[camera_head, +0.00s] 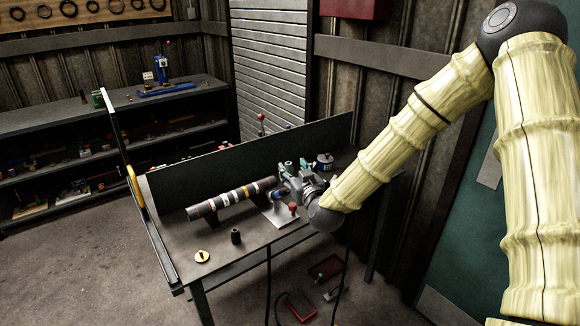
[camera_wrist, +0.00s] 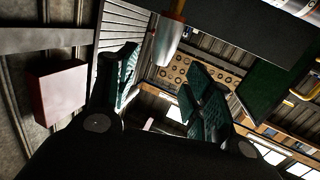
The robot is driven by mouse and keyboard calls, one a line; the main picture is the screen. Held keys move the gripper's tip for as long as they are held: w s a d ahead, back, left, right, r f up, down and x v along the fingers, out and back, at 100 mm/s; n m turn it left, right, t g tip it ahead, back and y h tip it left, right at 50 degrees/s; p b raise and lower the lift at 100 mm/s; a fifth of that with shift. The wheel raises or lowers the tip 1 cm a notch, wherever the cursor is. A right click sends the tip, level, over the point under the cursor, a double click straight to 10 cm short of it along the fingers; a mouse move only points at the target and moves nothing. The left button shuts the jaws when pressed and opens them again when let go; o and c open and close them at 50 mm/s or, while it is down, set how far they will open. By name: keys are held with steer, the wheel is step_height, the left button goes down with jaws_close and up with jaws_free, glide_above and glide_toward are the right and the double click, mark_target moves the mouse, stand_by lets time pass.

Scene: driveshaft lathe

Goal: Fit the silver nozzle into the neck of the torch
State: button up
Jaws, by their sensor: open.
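In the wrist view the silver nozzle (camera_wrist: 167,42) is a tapered grey piece near the top middle. Its upper end meets an orange-brown part (camera_wrist: 177,8), which looks like the torch neck and is cut off by the frame edge. I cannot tell how deeply the two are joined. My gripper (camera_wrist: 163,72) is open, with dark green ridged pads on either side below the nozzle. The nozzle's lower end shows near the gap between the fingertips, and I see no contact. In the head view my gripper (camera_head: 290,178) is over the workbench; nozzle and torch cannot be made out there.
A striped shaft (camera_head: 232,199) lies on supports on the bench (camera_head: 180,238), before a tall dark back panel (camera_head: 250,150). A black cylinder (camera_head: 236,237) and yellow disc (camera_head: 202,256) stand near the front edge. A blue-topped can (camera_head: 324,162) is behind my gripper.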

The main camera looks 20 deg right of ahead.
steer(key=s, duration=0.6)
steer(key=shift+s+r, duration=0.15)
steer(key=shift+r, duration=0.05)
stand_by(0.4)
steer(key=s+a+f+g+y, duration=0.1)
steer(key=s+a+f+g, duration=0.15)
steer(key=f, duration=0.55)
steer(key=s+a+f+g, duration=0.15)
steer(key=s+f, duration=0.25)
steer(key=f, duration=0.5)
steer(key=s+a+f+g, duration=0.1)
steer(key=s+f+g, duration=0.7)
steer(key=s+f, duration=1.2)
steer(key=shift+b, duration=0.35)
steer(key=s+f+g, duration=0.1)
steer(key=s+f, duration=0.1)
steer(key=s, duration=0.4)
steer(key=s+d+f+g+h, duration=0.1)
steer(key=s+f+g, duration=0.1)
steer(key=s, duration=0.4)
steer(key=s+f+m+g, duration=0.1)
steer(key=s+f+g, duration=0.1)
steer(key=s, duration=0.4)
steer(key=shift+d+f, duration=0.15)
steer(key=shift+f, duration=0.4)
steer(key=shift+c, duration=0.3)
